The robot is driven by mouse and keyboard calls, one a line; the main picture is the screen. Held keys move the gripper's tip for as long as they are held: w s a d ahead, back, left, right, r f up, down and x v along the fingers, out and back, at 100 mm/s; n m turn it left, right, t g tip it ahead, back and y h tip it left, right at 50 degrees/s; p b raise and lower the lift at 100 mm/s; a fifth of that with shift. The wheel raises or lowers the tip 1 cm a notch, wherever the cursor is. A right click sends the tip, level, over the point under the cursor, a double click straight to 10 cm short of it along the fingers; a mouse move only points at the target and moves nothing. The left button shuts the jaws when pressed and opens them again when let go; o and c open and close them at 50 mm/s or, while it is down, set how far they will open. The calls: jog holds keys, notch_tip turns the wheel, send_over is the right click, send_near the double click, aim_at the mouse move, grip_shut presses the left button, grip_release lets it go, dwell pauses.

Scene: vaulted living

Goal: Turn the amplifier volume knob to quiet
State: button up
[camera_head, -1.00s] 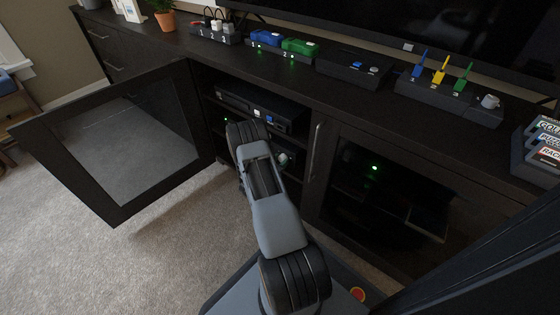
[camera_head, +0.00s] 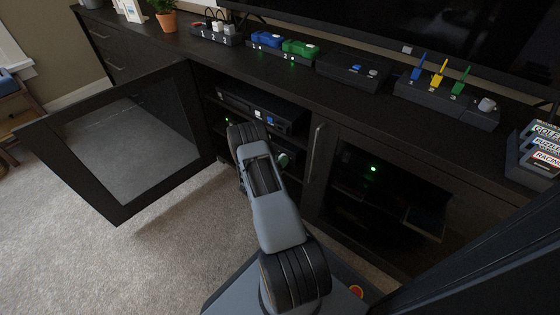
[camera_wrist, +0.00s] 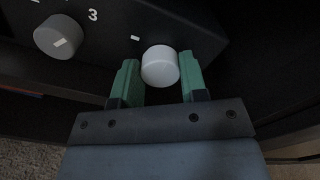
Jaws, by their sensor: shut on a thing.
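The amplifier (camera_wrist: 112,30) is a dark box in the open cabinet. In the wrist view, its pale round knob (camera_wrist: 160,68) stands out from the front panel, with a short light mark above it. My gripper (camera_wrist: 159,62) has its green fingers on either side of this knob and is shut on it. A grey knob (camera_wrist: 58,36) with a light mark and the number 3 is to its left, apart from the fingers. In the head view, my arm hides most of the amplifier; a bit of green finger (camera_head: 285,159) shows.
The glass cabinet door (camera_head: 120,150) stands open on the left. Another dark device (camera_head: 262,108) sits on the shelf above. The right door (camera_head: 375,200) is shut. Switch boxes (camera_head: 285,50) and game cases (camera_head: 541,150) stand on top. Carpet is clear at left.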

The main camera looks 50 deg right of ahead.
dwell(0.5)
jog(key=o, duration=0.9)
